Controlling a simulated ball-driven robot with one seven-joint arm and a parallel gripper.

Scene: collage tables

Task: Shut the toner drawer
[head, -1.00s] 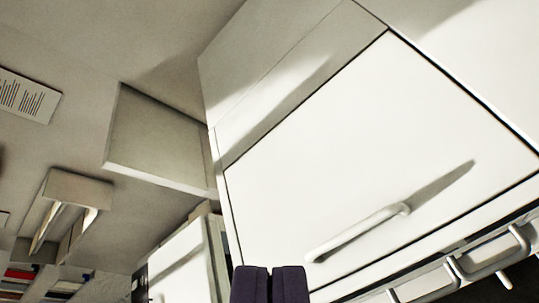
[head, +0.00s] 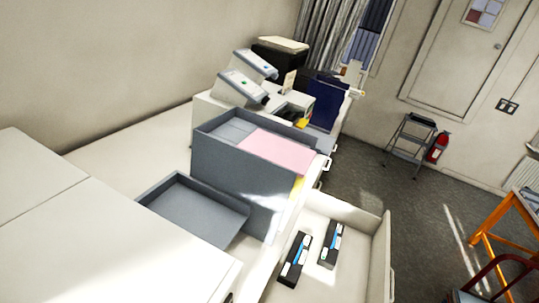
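The toner drawer (head: 379,262) is a white drawer pulled out from the counter at the lower middle right. Its front, with a pale handle (head: 391,285), faces right. Two dark cartridges with blue and white labels, one nearer (head: 296,260) and one farther (head: 331,245), lie inside it. The near part of the drawer is cut off by the bottom edge of the picture. My gripper is not in view.
A grey bin with pink paper (head: 275,152) and a grey tray (head: 190,207) stand on the white counter (head: 120,147). Grey floor (head: 420,220) is clear beyond the drawer. A step stool (head: 410,142), fire extinguisher (head: 437,147) and orange-legged table (head: 480,240) stand farther right.

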